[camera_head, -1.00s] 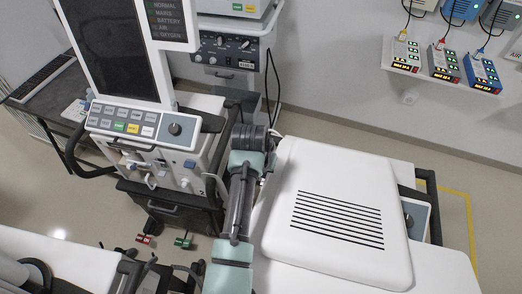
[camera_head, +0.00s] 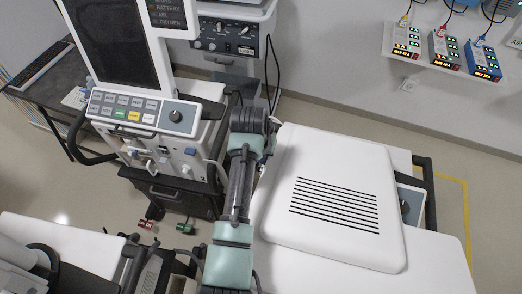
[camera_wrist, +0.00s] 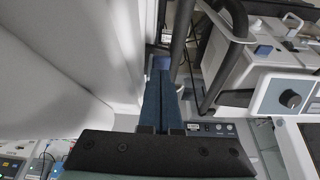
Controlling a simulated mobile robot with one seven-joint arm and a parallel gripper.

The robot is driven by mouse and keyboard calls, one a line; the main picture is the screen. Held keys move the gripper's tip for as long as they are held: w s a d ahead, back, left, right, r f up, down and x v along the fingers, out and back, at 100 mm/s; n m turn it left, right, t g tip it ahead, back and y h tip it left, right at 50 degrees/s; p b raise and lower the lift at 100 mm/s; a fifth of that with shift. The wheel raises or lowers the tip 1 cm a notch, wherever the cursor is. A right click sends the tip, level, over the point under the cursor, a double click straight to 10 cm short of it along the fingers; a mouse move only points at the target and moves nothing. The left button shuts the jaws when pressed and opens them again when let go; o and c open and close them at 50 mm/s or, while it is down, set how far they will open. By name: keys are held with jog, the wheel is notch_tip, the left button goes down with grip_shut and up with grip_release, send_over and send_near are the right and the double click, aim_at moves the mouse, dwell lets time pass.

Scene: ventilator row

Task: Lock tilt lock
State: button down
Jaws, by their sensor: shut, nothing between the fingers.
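I cannot make out which part is the tilt lock. A small blue part (camera_head: 190,151) sits on the ventilator's front; a blue part (camera_wrist: 263,50) also shows on the white housing in the wrist view. My gripper (camera_wrist: 162,76) shows in the wrist view as two dark blue fingers, closed together and empty, left of a dark curved rail (camera_wrist: 211,70). My arm hides it in the head view.
A large white panel with black slots (camera_head: 335,207) lies right of my arm. A grey unit with knobs (camera_head: 230,45) stands behind. Red and green pedals (camera_head: 184,228) are on the floor. Small devices (camera_head: 443,50) sit on a wall shelf. Open floor (camera_head: 325,115) shows behind the panel.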

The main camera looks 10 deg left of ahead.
jog(key=shift+r+p, duration=0.45)
notch_tip(320, 180, up, 4)
jog(key=p, duration=0.3)
jog(key=shift+w+r, duration=0.1)
jog(key=s+r+b, duration=0.3)
jog(key=s+r, duration=0.3)
jog(key=s, duration=0.1)
jog(key=shift+a, duration=0.45)
